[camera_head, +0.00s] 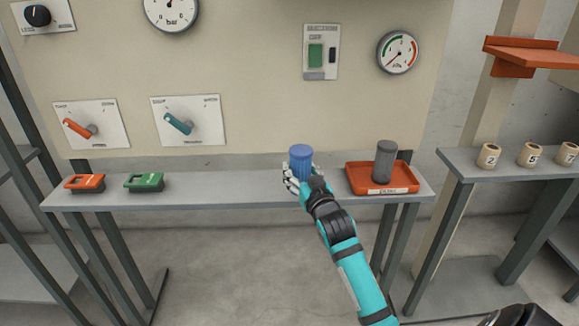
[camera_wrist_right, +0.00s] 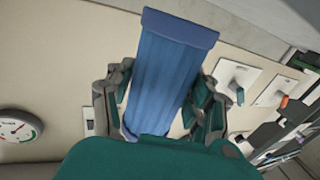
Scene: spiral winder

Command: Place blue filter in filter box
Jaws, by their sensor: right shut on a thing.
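The blue filter (camera_head: 301,155) is a ribbed cylinder, upright at the middle of the grey shelf in the head view. My right gripper (camera_head: 302,180) is shut around its lower part. In the right wrist view the blue filter (camera_wrist_right: 170,70) stands between the fingers of my right gripper (camera_wrist_right: 163,100). Whether its base touches the shelf is hidden by the hand. A red-orange tray (camera_head: 405,186) with a label on its front sits to the right on the shelf and holds a grey cylinder (camera_head: 385,160). No thing plainly marked as the filter box shows. My left gripper is out of view.
A right-hand shelf holds numbered rolls (camera_head: 489,155). The wall panel carries levers (camera_head: 180,124) and gauges (camera_head: 398,52). An orange bracket (camera_head: 520,55) juts out at upper right.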

